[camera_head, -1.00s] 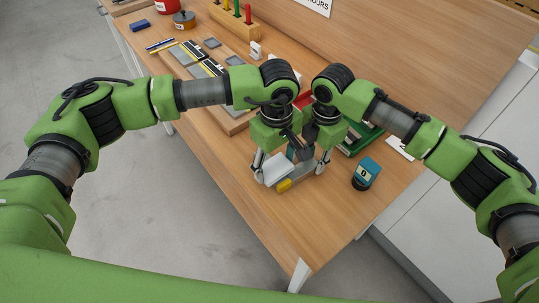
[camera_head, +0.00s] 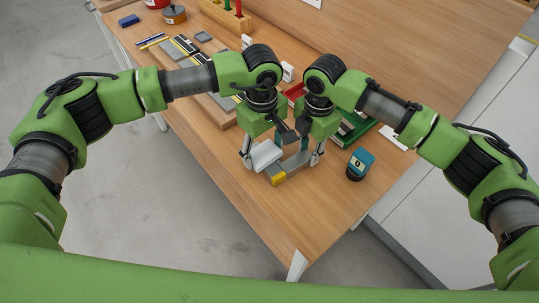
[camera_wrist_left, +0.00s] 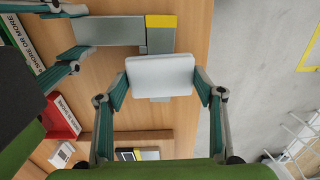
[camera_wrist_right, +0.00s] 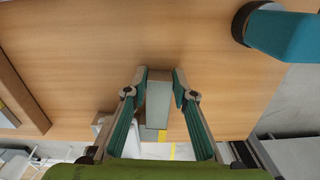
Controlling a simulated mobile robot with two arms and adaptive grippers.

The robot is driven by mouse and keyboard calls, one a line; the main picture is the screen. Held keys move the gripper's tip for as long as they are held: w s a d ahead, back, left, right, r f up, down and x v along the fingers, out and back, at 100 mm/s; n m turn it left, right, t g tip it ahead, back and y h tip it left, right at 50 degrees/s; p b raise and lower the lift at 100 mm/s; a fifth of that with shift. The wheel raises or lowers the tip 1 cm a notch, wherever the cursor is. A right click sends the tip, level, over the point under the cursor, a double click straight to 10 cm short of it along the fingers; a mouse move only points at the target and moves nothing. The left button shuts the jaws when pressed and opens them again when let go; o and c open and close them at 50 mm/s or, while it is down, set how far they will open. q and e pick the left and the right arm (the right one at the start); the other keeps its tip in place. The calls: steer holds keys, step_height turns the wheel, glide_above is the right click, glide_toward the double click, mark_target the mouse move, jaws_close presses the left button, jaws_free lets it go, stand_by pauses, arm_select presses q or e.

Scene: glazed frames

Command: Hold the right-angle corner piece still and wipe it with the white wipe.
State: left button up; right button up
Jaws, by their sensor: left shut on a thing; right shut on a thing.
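The grey right-angle corner piece (camera_head: 292,168) has a yellow end (camera_head: 278,180) and lies at the table's near edge. In the left wrist view its long bar (camera_wrist_left: 108,31) shows, and the white wipe hides part of the other leg. My right gripper (camera_head: 314,159) is shut on the corner piece, which also shows between its fingers in the right wrist view (camera_wrist_right: 157,100). My left gripper (camera_wrist_left: 161,82) is shut on the white wipe (camera_wrist_left: 160,74), a flat pad beside the yellow end (camera_head: 265,155). I cannot tell whether wipe and piece touch.
A teal device (camera_head: 360,161) showing "0" stands right of my right gripper. A green tray (camera_head: 350,130) and a red bin (camera_head: 295,92) are behind the grippers. The table (camera_head: 290,228) is clear in front, towards its near corner.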

mark_target(254, 146)
arm_select(q)
steer(key=w+a, duration=0.3)
steer(key=shift+w+a, duration=0.1)
steer(key=shift+w, duration=0.2)
steer(key=shift+w+r, duration=0.1)
step_height(254, 146, up, 8)
stand_by(0.5)
arm_select(e)
steer(key=o, duration=1.1)
steer(key=shift+o, duration=0.2)
